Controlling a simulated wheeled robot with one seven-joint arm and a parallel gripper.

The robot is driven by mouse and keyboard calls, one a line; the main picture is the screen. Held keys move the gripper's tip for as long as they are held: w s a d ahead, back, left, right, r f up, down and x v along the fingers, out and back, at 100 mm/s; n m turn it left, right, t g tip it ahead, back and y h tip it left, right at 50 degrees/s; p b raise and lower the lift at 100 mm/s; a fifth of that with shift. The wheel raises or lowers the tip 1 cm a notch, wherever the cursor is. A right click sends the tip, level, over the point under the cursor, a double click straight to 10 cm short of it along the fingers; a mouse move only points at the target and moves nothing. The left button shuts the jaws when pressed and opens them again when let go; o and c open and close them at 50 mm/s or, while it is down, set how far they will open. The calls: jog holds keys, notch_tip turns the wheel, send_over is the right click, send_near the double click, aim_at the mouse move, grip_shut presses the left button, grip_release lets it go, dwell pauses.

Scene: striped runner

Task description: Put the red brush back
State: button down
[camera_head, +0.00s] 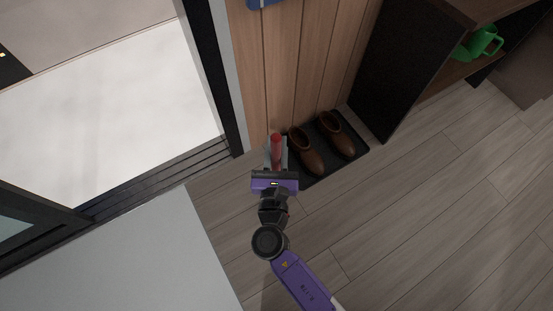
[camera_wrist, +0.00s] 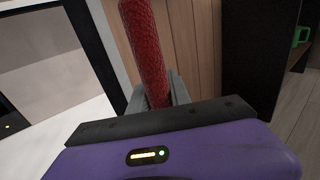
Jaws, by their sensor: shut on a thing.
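The red brush (camera_head: 277,146) is a red, rod-like thing at the end of my arm, in front of the wood-panelled wall. My gripper (camera_head: 277,160) is shut on it, with a grey finger on each side. In the wrist view the red brush (camera_wrist: 146,45) rises from between the fingers of my gripper (camera_wrist: 158,97) and runs out of the top of the picture. Its textured red surface shows there. Its lower end is hidden behind my gripper's purple body.
Brown shoes (camera_head: 307,152) stand on a dark tray (camera_head: 361,150) just right of my gripper. A dark cabinet (camera_head: 400,70) with a green watering can (camera_head: 480,45) is further right. The wood-panelled wall (camera_head: 290,70) is close ahead. The floor at right is clear.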

jog(key=shift+f+b, duration=1.25)
jog(key=shift+f, duration=1.5)
jog(key=shift+f, duration=0.15)
jog(key=c, duration=1.2)
grip_release()
jog(key=s+p, duration=0.1)
jog(key=s, duration=0.5)
jog(key=s+p, duration=0.2)
jog(key=s, duration=0.4)
jog(key=shift+d+r, duration=0.1)
jog(key=shift+r, duration=0.1)
